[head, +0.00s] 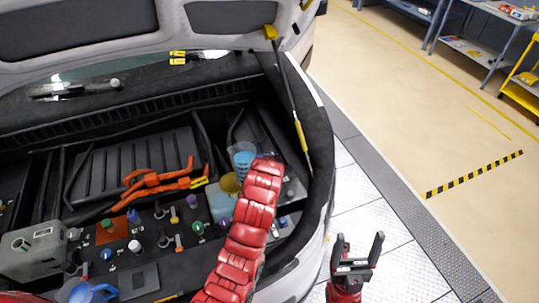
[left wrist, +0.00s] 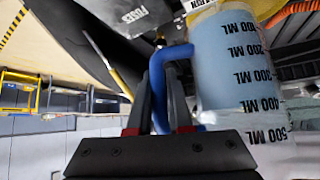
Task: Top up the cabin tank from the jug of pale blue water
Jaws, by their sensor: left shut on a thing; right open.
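The clear jug (head: 243,158) of pale blue water is above the right part of the engine bay. In the left wrist view the jug (left wrist: 235,65) shows black ML marks and a blue handle (left wrist: 157,85). My left gripper (left wrist: 162,115) is shut on that handle; in the head view my red left arm hides it. A pale blue translucent tank (head: 221,207) sits below the jug, with a yellowish round piece (head: 229,184) above it. I cannot read a label naming the cabin tank. My right gripper (head: 357,252) is open and empty, outside the car's edge.
Orange cables (head: 155,182) and several coloured caps fill the bay left of the tank. A grey box (head: 35,250) and a blue item (head: 92,292) are at lower left. A prop (head: 290,90) holds the hood up.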

